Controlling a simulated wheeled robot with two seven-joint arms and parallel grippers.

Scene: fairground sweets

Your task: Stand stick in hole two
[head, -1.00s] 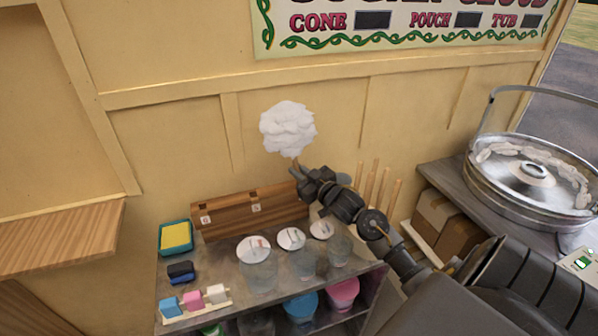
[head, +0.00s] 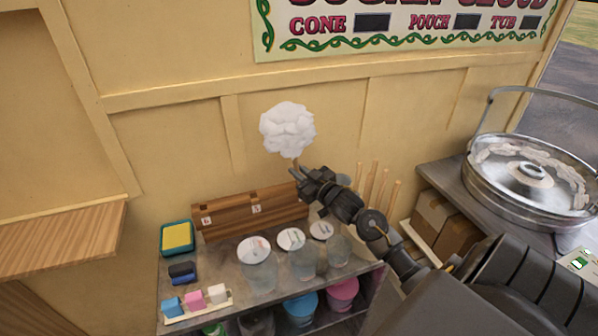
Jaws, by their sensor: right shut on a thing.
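A stick topped with white candy floss (head: 288,130) stands about upright in my right gripper (head: 297,172). The gripper is shut on the stick just below the floss, above the right part of the wooden block (head: 230,216). The block lies along the back of the metal shelf top, with small numbered labels on its front. The stick's lower end and the right end of the block are hidden behind the gripper, so I cannot tell if the stick touches the block. My left gripper is not in view.
Several lidded clear tubs (head: 258,268) stand in front of the block. A yellow sponge in a teal tray (head: 177,237) and coloured cubes (head: 195,300) are at left. Bare sticks (head: 378,186) stand behind my arm. The floss machine (head: 530,175) is at right.

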